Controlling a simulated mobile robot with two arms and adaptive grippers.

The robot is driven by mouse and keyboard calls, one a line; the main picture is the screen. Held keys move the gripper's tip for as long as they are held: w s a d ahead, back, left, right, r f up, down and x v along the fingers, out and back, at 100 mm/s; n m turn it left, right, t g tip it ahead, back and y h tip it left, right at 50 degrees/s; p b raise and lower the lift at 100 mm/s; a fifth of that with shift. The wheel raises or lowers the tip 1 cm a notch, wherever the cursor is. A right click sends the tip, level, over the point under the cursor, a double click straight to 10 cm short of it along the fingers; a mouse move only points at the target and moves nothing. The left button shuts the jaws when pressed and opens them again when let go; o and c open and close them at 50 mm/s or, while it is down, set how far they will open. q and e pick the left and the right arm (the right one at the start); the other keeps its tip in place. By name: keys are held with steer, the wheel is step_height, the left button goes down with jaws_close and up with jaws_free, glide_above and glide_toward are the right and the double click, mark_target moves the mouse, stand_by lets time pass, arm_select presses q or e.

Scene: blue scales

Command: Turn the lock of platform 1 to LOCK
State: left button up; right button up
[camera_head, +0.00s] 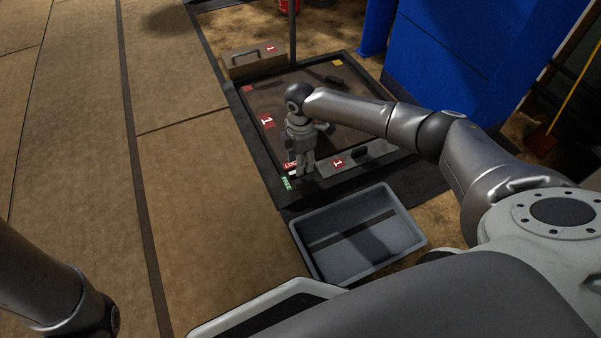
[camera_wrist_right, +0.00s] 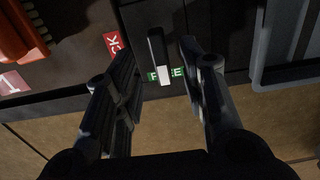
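Platform 1 (camera_head: 268,96) is a dark framed plate with red "1" labels, on the floor in the head view. Its lock lever (camera_wrist_right: 156,48) is dark with a white tip. The tip lies over the green FREE label (camera_wrist_right: 177,74), which also shows in the head view (camera_head: 286,184). The red LOCK label (camera_wrist_right: 113,43) is left of the lever in the wrist view. My right gripper (camera_head: 304,172) points down at the platform's near corner. In the wrist view its open fingers (camera_wrist_right: 160,55) appear either side of the lever, with gaps; I cannot tell the depth. My left gripper is out of view.
A grey open bin (camera_head: 312,225) stands just in front of the platform and shows at the right of the wrist view (camera_wrist_right: 262,52). A raised plate with a handle (camera_head: 255,59) is at the platform's far edge. A blue structure (camera_head: 440,60) stands behind. Brown floor (camera_head: 190,180) is clear on the left.

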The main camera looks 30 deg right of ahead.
step_height(320, 180, down, 4)
steer(key=shift+r+b, duration=0.2)
steer(key=shift+b, duration=0.85)
jaws_close()
